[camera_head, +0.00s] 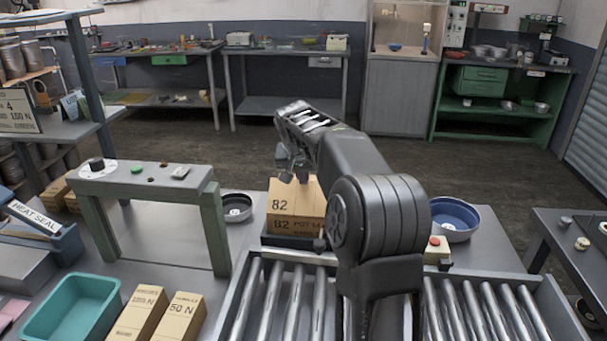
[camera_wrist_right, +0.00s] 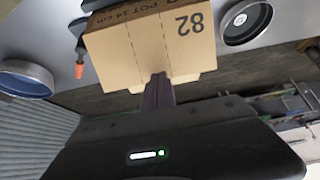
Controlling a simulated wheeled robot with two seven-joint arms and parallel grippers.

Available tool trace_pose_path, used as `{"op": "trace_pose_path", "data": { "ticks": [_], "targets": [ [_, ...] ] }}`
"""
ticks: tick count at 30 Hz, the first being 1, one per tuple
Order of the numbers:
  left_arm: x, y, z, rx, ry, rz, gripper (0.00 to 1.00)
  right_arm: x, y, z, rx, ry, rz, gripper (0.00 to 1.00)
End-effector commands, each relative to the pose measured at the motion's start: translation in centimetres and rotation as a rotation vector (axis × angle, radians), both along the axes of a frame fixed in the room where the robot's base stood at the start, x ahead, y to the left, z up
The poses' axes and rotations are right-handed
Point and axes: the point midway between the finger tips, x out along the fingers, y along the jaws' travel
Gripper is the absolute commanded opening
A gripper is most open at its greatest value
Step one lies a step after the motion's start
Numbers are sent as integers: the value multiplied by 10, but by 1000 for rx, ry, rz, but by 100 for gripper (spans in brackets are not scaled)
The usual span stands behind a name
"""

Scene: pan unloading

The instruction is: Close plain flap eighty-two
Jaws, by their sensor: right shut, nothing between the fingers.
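A brown cardboard box marked 82 (camera_head: 290,226) stands at the back end of the roller conveyor. Its upper panel (camera_head: 284,203) also carries an 82, and a horizontal line divides it from the lower print. I cannot tell for sure whether that panel is a raised flap. My right gripper (camera_head: 292,176) is over the box's top edge, and my arm hides the box's right side. In the right wrist view the box (camera_wrist_right: 135,50) appears upside down, with the shut, empty fingers (camera_wrist_right: 158,90) overlapping its edge. Contact is unclear. My left gripper is out of view.
The roller conveyor (camera_head: 252,290) fills the front. A dark round pan (camera_head: 236,207) stands left of the box, a blue bowl (camera_head: 455,217) right. A grey-green stand (camera_head: 150,180), teal tray (camera_head: 70,308) and two cartons (camera_head: 180,318) are at left. Floor behind is clear.

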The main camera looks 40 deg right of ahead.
Motion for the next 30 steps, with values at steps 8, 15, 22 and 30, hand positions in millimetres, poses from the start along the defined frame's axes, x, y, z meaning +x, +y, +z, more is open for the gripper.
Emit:
{"op": "trace_pose_path", "data": {
  "ticks": [8,15,22,30],
  "targets": [
    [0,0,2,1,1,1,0,3,-4,-6,0,-1,1,0],
    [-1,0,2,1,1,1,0,3,-4,-6,0,-1,1,0],
    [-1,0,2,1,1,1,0,5,-7,-8,0,0,-1,0],
    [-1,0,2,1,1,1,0,13,-16,-17,-1,1,-1,0]
  ]
}}
